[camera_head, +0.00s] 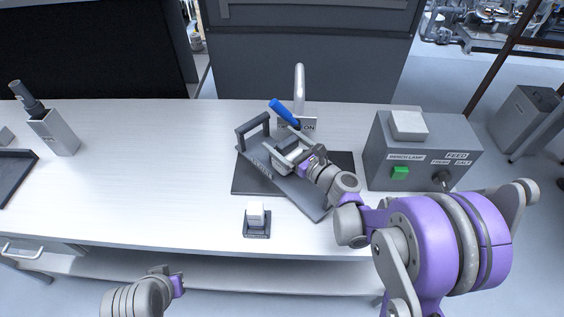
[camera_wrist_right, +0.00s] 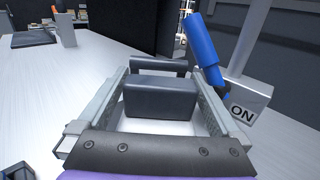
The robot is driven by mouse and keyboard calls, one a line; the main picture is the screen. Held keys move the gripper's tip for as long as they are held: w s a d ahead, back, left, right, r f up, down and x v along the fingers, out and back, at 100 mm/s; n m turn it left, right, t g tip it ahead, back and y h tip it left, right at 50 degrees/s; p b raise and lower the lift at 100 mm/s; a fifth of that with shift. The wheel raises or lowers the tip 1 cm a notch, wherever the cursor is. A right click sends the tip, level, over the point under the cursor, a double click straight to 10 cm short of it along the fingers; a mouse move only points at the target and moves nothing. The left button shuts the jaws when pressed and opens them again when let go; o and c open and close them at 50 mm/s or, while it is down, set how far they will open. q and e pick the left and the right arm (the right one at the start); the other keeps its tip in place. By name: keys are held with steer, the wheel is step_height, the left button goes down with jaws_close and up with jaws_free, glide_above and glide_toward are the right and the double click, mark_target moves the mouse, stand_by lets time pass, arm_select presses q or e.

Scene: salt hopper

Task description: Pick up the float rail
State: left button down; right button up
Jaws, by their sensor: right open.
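A dark grey rail with pale lettering along its side, which looks like the float rail (camera_head: 308,198), lies diagonally across a dark mat (camera_head: 243,183) on the bench. An upright bar handle (camera_head: 253,131) stands at its far left end. My right gripper (camera_head: 287,151) is open over the rail's middle. In the right wrist view a dark grey block (camera_wrist_right: 160,98) shows between the spread fingers, with a gap to each finger; a bar (camera_wrist_right: 158,64) stands behind it. My left gripper (camera_head: 170,277) is in front of the bench, empty; its jaw gap is unclear.
A blue-handled lever (camera_head: 284,111) on a box marked ON stands close behind the right gripper. A grey control box (camera_head: 422,150) with a green button is at the right. A small white block (camera_head: 256,213) sits in a dark holder in front. The bench's left middle is clear.

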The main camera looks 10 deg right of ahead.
steer(key=shift+x, duration=0.8)
jaws_close()
